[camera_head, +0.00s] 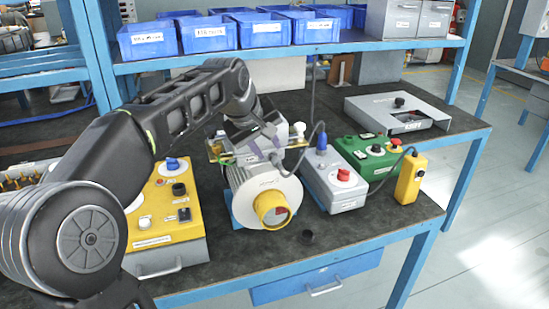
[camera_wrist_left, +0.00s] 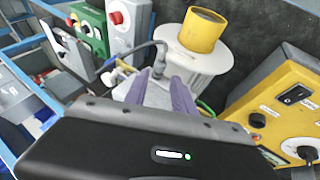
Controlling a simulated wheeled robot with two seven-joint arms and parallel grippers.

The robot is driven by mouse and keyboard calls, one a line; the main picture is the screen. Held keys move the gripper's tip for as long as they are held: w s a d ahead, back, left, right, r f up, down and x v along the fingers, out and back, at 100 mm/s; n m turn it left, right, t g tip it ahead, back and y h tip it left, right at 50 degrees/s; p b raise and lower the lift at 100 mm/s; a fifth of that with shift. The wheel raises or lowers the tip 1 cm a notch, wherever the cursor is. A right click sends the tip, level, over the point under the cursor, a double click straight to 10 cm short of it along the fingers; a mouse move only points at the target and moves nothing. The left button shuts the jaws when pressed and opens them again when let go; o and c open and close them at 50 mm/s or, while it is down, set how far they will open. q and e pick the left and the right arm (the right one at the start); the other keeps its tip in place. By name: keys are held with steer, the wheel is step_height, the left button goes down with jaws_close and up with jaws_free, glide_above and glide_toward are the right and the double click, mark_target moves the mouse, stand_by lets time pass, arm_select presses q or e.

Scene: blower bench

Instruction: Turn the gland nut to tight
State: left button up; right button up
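The blower (camera_head: 262,185) stands on the bench, with a white round body and a yellow outlet ring (camera_head: 271,209). It also shows in the left wrist view (camera_wrist_left: 195,58). A grey gland nut (camera_wrist_left: 158,70) sits where a dark cable enters the blower's grey box, between the blower body and my fingers. My left gripper (camera_head: 268,148) is over the box behind the blower. In the left wrist view my left gripper (camera_wrist_left: 159,88) has its two purple fingers apart, one on each side below the gland. I cannot tell whether they touch it. My right gripper is not in view.
A yellow control box (camera_head: 165,225) stands left of the blower. A grey box with a red button (camera_head: 335,186) and a green box (camera_head: 368,158) stand right, near a yellow pendant (camera_head: 410,180). Blue bins (camera_head: 210,35) line the shelf above.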

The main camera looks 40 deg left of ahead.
mark_target(275, 160)
arm_select(q)
steer(key=x, duration=0.7)
steer(key=shift+s+r, duration=0.1)
steer(key=shift+c, duration=0.3)
jaws_close()
